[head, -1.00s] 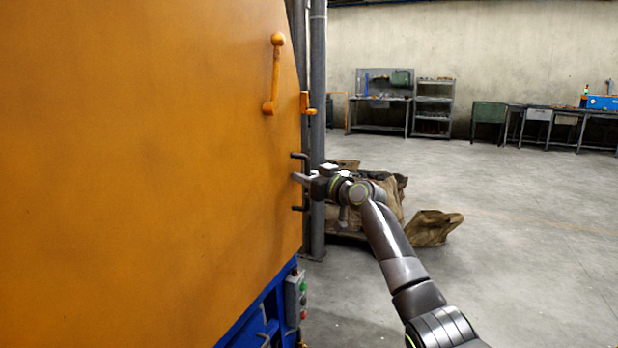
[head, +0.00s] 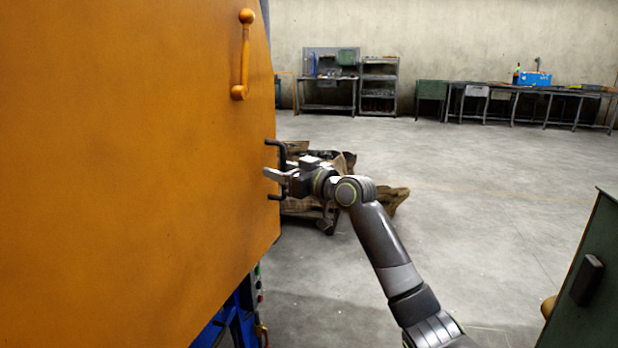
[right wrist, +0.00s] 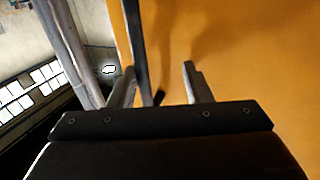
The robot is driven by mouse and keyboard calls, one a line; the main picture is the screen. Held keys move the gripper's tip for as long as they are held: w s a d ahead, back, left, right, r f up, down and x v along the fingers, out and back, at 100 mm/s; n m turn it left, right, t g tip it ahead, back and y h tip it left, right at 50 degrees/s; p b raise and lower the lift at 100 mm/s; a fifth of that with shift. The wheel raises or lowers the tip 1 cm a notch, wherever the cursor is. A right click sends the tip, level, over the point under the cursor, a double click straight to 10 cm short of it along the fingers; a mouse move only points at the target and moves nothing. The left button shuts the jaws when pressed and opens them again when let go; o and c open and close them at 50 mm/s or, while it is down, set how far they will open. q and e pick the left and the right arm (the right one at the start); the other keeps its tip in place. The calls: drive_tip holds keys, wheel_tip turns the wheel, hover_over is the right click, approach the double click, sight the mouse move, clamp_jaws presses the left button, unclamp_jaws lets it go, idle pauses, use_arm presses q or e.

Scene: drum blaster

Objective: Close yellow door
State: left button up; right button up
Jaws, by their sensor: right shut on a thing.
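The yellow-orange door (head: 120,150) fills the left of the head view and the right part of the right wrist view (right wrist: 240,60). It carries an orange latch lever (head: 243,55) near its upper right edge. A dark bar handle (head: 282,150) is at its right edge; the bar also runs down between the fingers in the right wrist view (right wrist: 136,40). My right gripper (head: 272,174) is shut on the door handle, with its fingers around the bar. My left gripper is not in view.
A dark green panel (head: 590,270) stands at the lower right. A blue frame (head: 235,315) is below the door. Workbenches (head: 500,90) line the back wall, and the concrete floor (head: 480,220) between is clear.

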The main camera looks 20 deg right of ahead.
drive_tip(key=o, duration=0.3)
drive_tip(key=v, duration=0.7)
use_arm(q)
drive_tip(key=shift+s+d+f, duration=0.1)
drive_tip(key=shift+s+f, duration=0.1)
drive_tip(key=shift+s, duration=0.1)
use_arm(e)
drive_tip(key=shift+o, duration=0.8)
drive_tip(key=shift+s+f, duration=0.1)
drive_tip(key=shift+s, duration=0.3)
